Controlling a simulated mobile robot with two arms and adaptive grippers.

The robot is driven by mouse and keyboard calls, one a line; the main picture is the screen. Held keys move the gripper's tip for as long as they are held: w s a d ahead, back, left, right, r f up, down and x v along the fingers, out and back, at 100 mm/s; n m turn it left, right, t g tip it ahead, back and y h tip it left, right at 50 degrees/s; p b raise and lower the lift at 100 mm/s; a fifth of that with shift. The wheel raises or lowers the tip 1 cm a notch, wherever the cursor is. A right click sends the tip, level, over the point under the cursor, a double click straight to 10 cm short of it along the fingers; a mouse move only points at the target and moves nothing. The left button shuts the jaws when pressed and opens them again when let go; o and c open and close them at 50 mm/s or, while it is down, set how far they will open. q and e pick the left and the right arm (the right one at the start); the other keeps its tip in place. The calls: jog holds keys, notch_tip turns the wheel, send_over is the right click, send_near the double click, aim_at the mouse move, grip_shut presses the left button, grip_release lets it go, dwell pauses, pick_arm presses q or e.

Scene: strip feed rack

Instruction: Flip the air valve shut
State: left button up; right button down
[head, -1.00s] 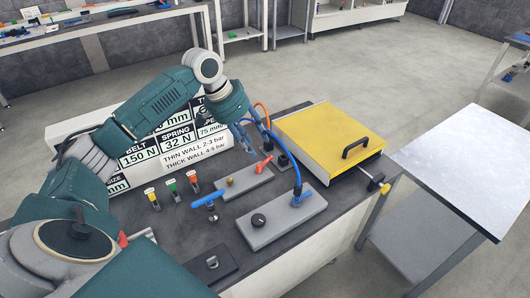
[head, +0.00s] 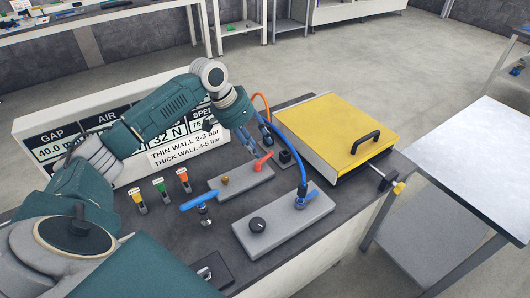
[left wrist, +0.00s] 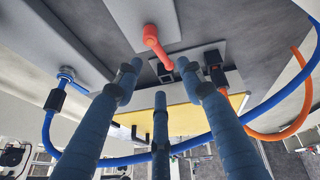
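The red lever also shows at the top of the left wrist view (left wrist: 152,38). My left gripper (head: 250,146) is just above and behind the red lever in the head view. In the left wrist view its blue fingers (left wrist: 158,75) are spread, with nothing between them, and the lever lies beyond their tips. I see no clear contact. My right gripper is not in view.
A blue hose (head: 303,160) and an orange hose (head: 266,103) run close to the gripper. A yellow lid (head: 335,125) is on the right.

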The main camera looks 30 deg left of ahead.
aim_at(267, 156)
pick_arm(q)
jog(key=x, duration=0.6)
jog(key=shift+w+f+p, duration=0.1)
jog(key=shift+f+p, duration=0.05)
jog(key=shift+p, duration=0.2)
grip_shut()
